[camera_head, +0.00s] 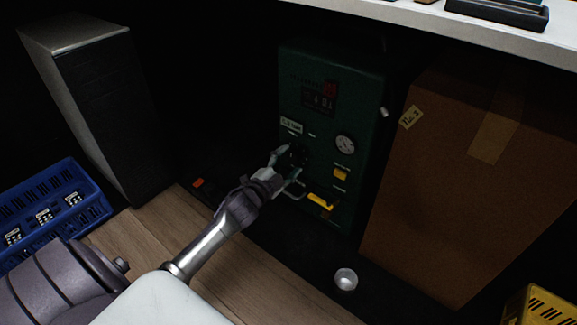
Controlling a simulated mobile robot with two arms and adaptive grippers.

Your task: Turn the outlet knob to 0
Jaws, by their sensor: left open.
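A dark green machine (338,75) stands upright under the white tabletop. Its front has a small display (318,99), a round white gauge (345,144), a pale label (291,125) and a yellow handle (321,201). A dark round knob (294,156) sits on the front below the label. My left gripper (290,165) is open at this knob, with its fingers around or beside it; I cannot tell if they touch it. The gripper partly hides the knob, and its setting cannot be read. My right gripper is not in view.
A large cardboard box (450,200) stands close to the machine's right. A grey cabinet (85,100) and a blue crate (50,200) are at the left. A small white round object (346,279) lies in front, and a yellow crate (540,308) is bottom right.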

